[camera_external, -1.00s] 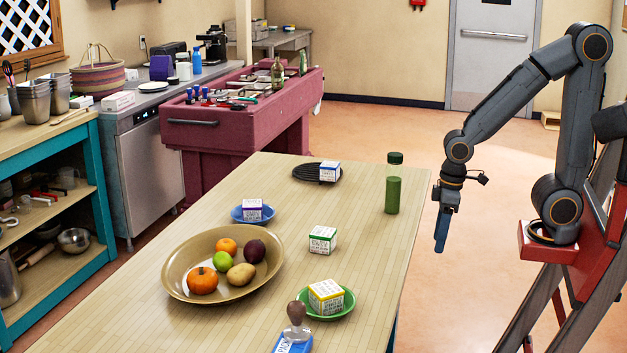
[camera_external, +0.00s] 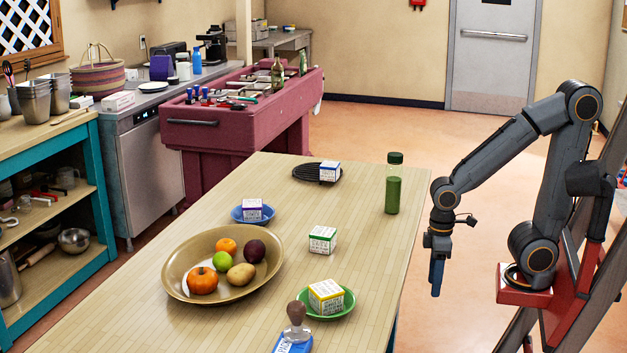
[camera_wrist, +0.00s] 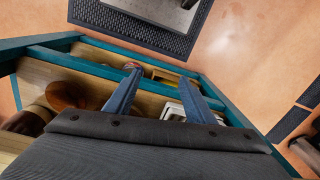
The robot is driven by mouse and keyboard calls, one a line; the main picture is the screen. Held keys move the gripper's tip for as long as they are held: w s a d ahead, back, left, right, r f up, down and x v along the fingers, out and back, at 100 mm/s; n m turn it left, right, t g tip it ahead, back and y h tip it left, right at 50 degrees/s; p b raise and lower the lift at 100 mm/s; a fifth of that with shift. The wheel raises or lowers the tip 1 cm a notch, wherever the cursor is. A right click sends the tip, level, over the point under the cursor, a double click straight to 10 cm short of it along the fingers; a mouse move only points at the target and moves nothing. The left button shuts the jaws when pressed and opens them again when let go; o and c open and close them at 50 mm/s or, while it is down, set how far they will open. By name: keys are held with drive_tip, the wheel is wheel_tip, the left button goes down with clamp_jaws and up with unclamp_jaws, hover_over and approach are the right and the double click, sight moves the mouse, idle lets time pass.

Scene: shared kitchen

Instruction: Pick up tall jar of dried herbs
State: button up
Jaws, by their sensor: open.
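The tall jar of dried herbs (camera_external: 392,184) is green with a dark lid. It stands upright near the right edge of the wooden table (camera_external: 190,330) in the external view. My gripper (camera_external: 436,280) points down beyond the table's right edge, to the right of the jar and lower in the picture, apart from it. In the wrist view the two blue fingers of my gripper (camera_wrist: 158,98) are spread with nothing held between them. The jar does not show in the wrist view.
A tan bowl of fruit (camera_external: 178,284), a boxed item on a green plate (camera_external: 345,308), a green-labelled box (camera_external: 322,240), a blue plate (camera_external: 240,214) and a dark round mat (camera_external: 303,172) share the table. A stamp-like tool (camera_external: 296,325) stands at the front. Bare tabletop surrounds the jar.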

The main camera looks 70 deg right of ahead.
idle(0.4)
drive_tip(key=o, duration=0.3)
drive_tip(key=shift+r, duration=0.1)
wheel_tip(320, 180, up, 31)
drive_tip(key=n+p, duration=2)
drive_tip(key=p, duration=0.4)
hover_over(394, 167)
drive_tip(key=d, duration=0.2)
drive_tip(key=shift+d+h, duration=0.2)
drive_tip(key=shift+h, duration=0.1)
drive_tip(key=shift+a+f+p, duration=0.1)
drive_tip(key=shift+f+p, duration=1.15)
drive_tip(key=shift+f, duration=2.6)
drive_tip(key=shift+w, duration=0.1)
clamp_jaws()
